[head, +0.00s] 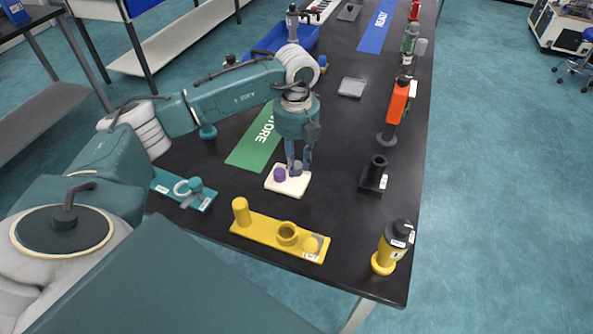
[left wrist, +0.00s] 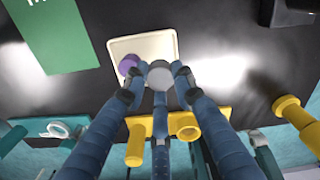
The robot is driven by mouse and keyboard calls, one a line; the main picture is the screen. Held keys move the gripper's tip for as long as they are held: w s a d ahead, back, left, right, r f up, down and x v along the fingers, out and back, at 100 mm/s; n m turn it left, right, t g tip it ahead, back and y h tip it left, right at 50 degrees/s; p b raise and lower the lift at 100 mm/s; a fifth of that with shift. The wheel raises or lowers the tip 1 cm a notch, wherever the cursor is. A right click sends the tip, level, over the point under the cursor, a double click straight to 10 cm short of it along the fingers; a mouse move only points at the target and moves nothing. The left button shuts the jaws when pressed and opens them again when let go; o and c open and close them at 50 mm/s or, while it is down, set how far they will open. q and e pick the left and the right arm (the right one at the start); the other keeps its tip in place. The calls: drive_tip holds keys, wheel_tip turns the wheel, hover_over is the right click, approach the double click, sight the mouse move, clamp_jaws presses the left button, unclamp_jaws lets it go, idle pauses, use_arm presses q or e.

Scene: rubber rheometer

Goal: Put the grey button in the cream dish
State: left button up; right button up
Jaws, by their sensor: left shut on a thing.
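The cream dish (head: 301,187) lies on the black bench below my left gripper (head: 298,168). It also shows in the left wrist view (left wrist: 162,37). A purple button (head: 280,174) sits in the dish on its left side; it shows in the left wrist view too (left wrist: 128,65). My left gripper is shut on the grey button (left wrist: 160,75), a round grey piece between its fingertips. The fingertips are over the dish, beside the purple button. I cannot tell whether the grey button touches the dish. My right gripper is not in view.
A yellow rack (head: 262,232) stands in front of the dish and a teal rack (head: 164,183) to its left. A green mat (head: 251,148) lies behind. A black holder (head: 374,176) and a yellow-black device (head: 391,250) stand to the right. A blue bin (head: 268,41) is further back.

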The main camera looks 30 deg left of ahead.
sight(297, 173)
use_arm(q)
wheel_tip(297, 173, down, 4)
drive_tip(key=shift+f+p, duration=0.1)
drive_tip(key=shift+p, duration=0.25)
drive_tip(key=shift+f, duration=0.2)
drive_tip(key=shift+f, duration=0.2)
drive_tip(key=o, duration=1)
drive_tip(key=shift+c, duration=0.2)
drive_tip(key=shift+r, duration=0.15)
